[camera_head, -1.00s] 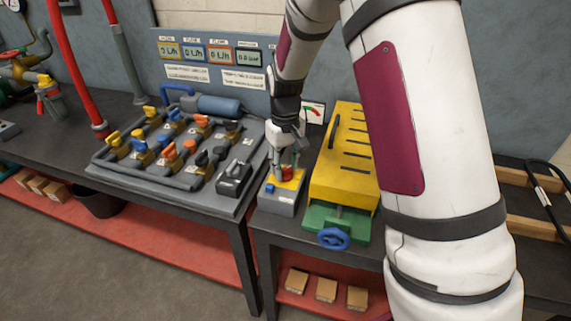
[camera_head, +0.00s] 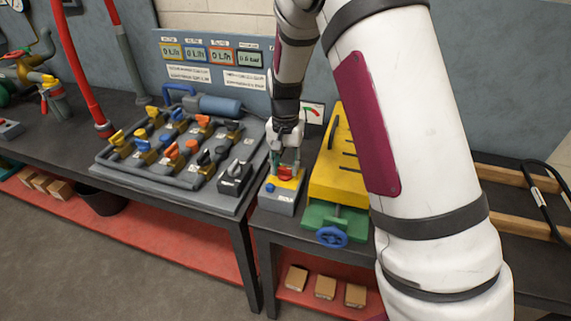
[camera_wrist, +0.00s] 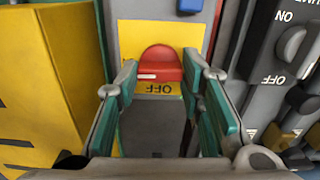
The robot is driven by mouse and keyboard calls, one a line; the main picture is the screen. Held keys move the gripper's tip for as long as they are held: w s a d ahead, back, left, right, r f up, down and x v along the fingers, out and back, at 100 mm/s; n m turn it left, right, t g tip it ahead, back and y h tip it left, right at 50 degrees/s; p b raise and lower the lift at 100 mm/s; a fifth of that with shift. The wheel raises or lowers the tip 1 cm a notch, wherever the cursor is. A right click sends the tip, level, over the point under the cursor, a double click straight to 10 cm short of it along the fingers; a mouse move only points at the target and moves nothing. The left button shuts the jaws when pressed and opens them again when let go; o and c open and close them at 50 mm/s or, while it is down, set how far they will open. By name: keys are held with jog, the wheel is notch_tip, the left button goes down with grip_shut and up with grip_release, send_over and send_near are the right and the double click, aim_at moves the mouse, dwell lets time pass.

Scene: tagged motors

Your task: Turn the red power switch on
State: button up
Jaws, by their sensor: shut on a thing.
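The red power switch (camera_head: 285,174) is a red knob on a yellow plate on top of a grey box (camera_head: 277,199). In the wrist view the knob (camera_wrist: 160,66) shows at the top middle, with a short white mark on its near edge. An upside-down OFF label lies just below it on the yellow plate. My gripper (camera_head: 286,164) points down over the box. In the wrist view its teal-padded fingers (camera_wrist: 166,80) stand on either side of the knob and are shut on it. The fingers hide parts of the plate, including any ON label.
A yellow slotted block (camera_head: 345,180) with a blue handwheel (camera_head: 332,237) stands close on the right. A panel of coloured valves (camera_head: 165,150) lies to the left. A dark ON/OFF switch box (camera_head: 236,179) is near the grey box. A blue button (camera_head: 270,188) sits on its front.

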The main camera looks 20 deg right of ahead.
aim_at(285, 168)
jog(key=shift+m, duration=0.3)
dwell(0.4)
jog(key=o, duration=1.2)
jog(key=shift+c, duration=0.2)
notch_tip(285, 168, up, 12)
